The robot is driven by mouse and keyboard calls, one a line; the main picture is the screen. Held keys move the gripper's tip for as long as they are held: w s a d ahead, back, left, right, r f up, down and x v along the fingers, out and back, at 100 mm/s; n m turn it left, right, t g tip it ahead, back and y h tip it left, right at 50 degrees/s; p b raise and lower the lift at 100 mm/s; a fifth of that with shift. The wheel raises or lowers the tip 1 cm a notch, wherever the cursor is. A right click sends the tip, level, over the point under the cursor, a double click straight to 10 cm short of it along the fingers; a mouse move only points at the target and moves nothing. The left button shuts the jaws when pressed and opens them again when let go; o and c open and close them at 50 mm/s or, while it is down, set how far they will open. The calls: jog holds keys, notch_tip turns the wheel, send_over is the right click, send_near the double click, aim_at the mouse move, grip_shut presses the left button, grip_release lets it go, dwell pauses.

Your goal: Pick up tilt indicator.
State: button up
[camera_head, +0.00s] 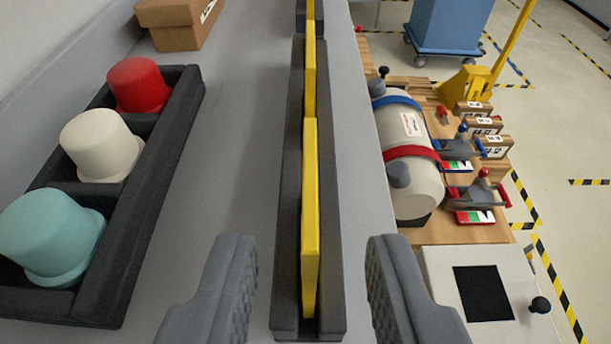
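My gripper (311,262) is open, its two grey ridged fingers wide apart at the bottom of the view. Nothing is held between them. Beyond and between the fingers is a dark channel (283,210) with yellow upright strips (311,190) in it, running away from me on a grey surface. I cannot tell which thing is the tilt indicator. Small plates with red, white and green patches, one by the blue clamp (457,166) and one by the red clamp (475,217), lie on the wooden bench at right, well away from the fingers.
A black tray (150,215) at left holds red, white and teal caps. A cardboard box (178,25) stands behind it. The bench (440,233) at right bears a strapped tank (410,178) and several small labelled boxes. A blue cart (448,25) stands beyond.

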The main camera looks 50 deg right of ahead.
aim_at(307, 207)
jog(key=shift+p+x, duration=1)
jog(key=shift+x, duration=1.7)
grip_shut()
